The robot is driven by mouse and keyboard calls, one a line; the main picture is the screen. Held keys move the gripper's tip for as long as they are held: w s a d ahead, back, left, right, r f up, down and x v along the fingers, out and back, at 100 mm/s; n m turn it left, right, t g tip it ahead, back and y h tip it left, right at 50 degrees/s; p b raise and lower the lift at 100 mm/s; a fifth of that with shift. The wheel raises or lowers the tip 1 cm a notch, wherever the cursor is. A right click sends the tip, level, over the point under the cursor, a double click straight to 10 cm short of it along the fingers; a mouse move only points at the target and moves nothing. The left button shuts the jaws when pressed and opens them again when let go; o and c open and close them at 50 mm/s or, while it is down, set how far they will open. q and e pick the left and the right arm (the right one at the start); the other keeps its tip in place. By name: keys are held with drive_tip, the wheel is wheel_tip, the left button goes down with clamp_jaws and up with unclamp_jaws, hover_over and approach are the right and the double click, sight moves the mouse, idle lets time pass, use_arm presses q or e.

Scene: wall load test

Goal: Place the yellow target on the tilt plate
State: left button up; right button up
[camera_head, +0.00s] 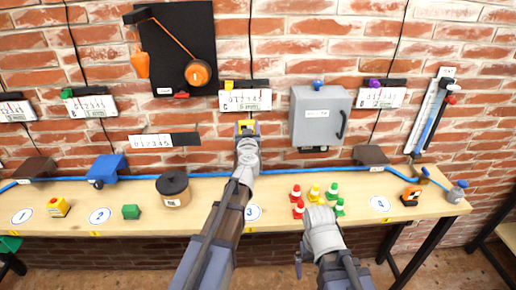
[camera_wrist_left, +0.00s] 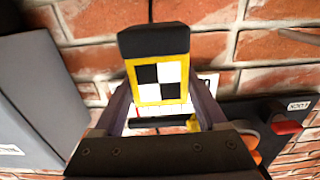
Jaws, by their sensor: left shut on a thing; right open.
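My left gripper (camera_head: 246,128) is shut on the yellow target (camera_head: 247,124) and holds it up in front of the brick wall, below the scale panel marked C (camera_head: 245,100). In the left wrist view the target (camera_wrist_left: 158,80) shows a yellow border around a black and white checker, between the fingers. A black block (camera_wrist_left: 152,40) adjoins its edge there; I cannot tell whether they are joined. I cannot single out the tilt plate for certain. My right gripper (camera_head: 320,220) is open near the front of the table, by the small cones; its fingertips are hard to see.
A grey wall box (camera_head: 318,115) hangs right of the left gripper, and a black board (camera_head: 178,45) with an orange pendulum is at the left.

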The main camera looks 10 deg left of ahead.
use_arm(q)
drive_tip(key=shift+s+a+f+b, duration=0.15)
drive_tip(key=shift+f+b, duration=0.25)
drive_tip(key=shift+b, duration=0.25)
wheel_tip(320, 180, down, 5)
drive_tip(key=b, duration=0.5)
drive_tip(key=shift+f, duration=0.2)
wheel_tip(320, 180, down, 4)
drive_tip(key=b, duration=0.4)
drive_tip(key=shift+r, duration=0.2)
drive_tip(key=shift+f, duration=0.1)
drive_tip(key=shift+f, duration=0.15)
drive_tip(key=o, duration=1.5)
drive_tip(key=shift+r, duration=0.25)
drive_tip(key=v, duration=1.2)
